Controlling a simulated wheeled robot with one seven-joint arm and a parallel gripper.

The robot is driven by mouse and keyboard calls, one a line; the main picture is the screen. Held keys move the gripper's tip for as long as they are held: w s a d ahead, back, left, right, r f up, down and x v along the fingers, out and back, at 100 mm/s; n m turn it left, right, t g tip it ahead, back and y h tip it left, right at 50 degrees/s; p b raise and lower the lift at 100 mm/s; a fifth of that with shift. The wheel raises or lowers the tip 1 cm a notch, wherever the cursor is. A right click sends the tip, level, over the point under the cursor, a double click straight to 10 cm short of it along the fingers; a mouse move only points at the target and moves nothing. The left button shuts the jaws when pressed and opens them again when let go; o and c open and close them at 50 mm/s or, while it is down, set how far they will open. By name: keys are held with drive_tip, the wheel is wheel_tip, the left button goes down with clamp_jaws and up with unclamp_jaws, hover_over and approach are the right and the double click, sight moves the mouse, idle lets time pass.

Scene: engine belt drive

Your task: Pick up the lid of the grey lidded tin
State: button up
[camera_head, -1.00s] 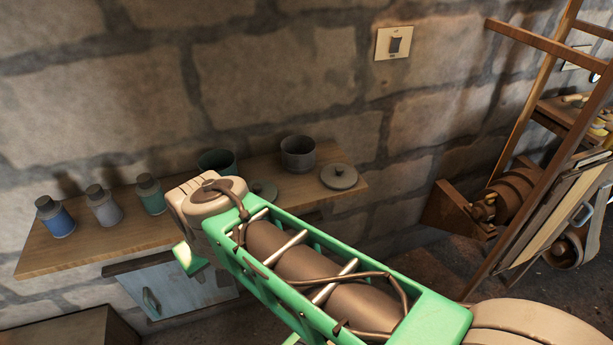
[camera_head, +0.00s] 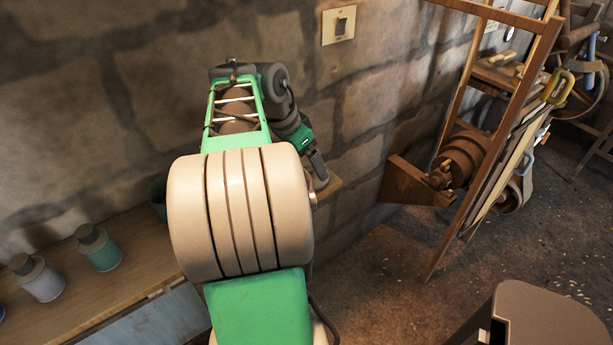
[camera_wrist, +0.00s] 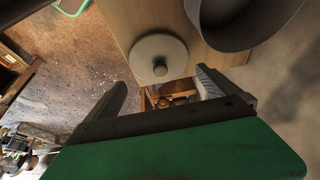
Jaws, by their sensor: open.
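The grey lid (camera_wrist: 155,47), a round disc with a small knob on top, lies on the wooden shelf near its edge in the wrist view. The open grey tin (camera_wrist: 238,38) stands beside it at the upper right, apart from the lid. My gripper (camera_wrist: 160,88) is open and empty; its two fingers point towards the lid, with the knob between them in the picture, and do not touch it.
A teal pot (camera_head: 157,196) is partly hidden behind my arm. A wooden rack (camera_head: 500,130) stands at the right, with open floor (camera_head: 390,280) before it.

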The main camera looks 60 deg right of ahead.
sight(309, 168)
drive_tip(key=x, duration=0.4)
drive_tip(key=shift+w+a+f, duration=0.1)
drive_tip(key=shift+w+f, duration=0.1)
drive_tip(key=shift+f, duration=0.05)
drive_tip(key=shift+c, duration=0.2)
drive_tip(key=c, duration=1)
drive_tip(key=shift+r, duration=0.1)
